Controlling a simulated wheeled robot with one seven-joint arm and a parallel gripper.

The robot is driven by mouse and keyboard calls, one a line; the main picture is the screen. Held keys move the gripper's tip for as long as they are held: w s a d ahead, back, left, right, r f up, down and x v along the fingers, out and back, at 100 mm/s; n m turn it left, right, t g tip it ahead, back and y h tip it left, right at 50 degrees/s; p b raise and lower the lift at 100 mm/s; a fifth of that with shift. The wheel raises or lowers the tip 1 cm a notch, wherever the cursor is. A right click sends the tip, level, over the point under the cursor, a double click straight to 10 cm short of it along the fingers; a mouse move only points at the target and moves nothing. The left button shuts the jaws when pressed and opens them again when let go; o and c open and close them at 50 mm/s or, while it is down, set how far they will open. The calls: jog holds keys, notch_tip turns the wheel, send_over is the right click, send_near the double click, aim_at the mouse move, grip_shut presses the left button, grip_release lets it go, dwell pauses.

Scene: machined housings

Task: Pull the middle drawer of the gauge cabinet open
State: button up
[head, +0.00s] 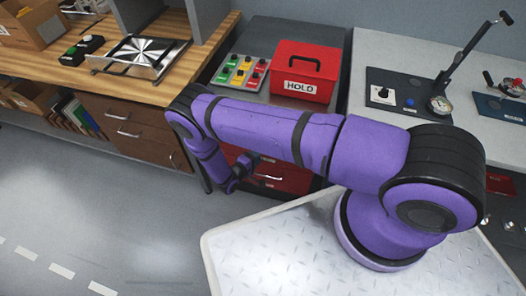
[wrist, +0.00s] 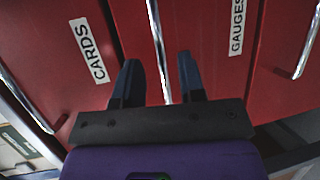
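The red gauge cabinet (head: 296,181) stands below the dark counter, partly hidden behind my arm in the head view. In the wrist view its fronts appear turned sideways. The middle drawer (wrist: 200,35) bears a GAUGES label (wrist: 237,25) and looks flush with its neighbours. Its silver bar handle (wrist: 156,45) runs between the two dark fingers of my gripper (wrist: 157,72). The fingers are open, with a gap on each side of the bar. I cannot tell how deep the bar sits between them. My gripper also shows small in the head view (head: 248,163).
A drawer labelled CARDS (wrist: 88,50) lies to the left in the wrist view, another drawer handle (wrist: 306,45) to the right. A red HOLD box (head: 306,72) and a switch panel (head: 241,72) stand on the counter. Brown drawers (head: 128,125) adjoin at left. Floor at left is clear.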

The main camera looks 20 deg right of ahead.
jog(key=shift+x, duration=2.4)
grip_shut()
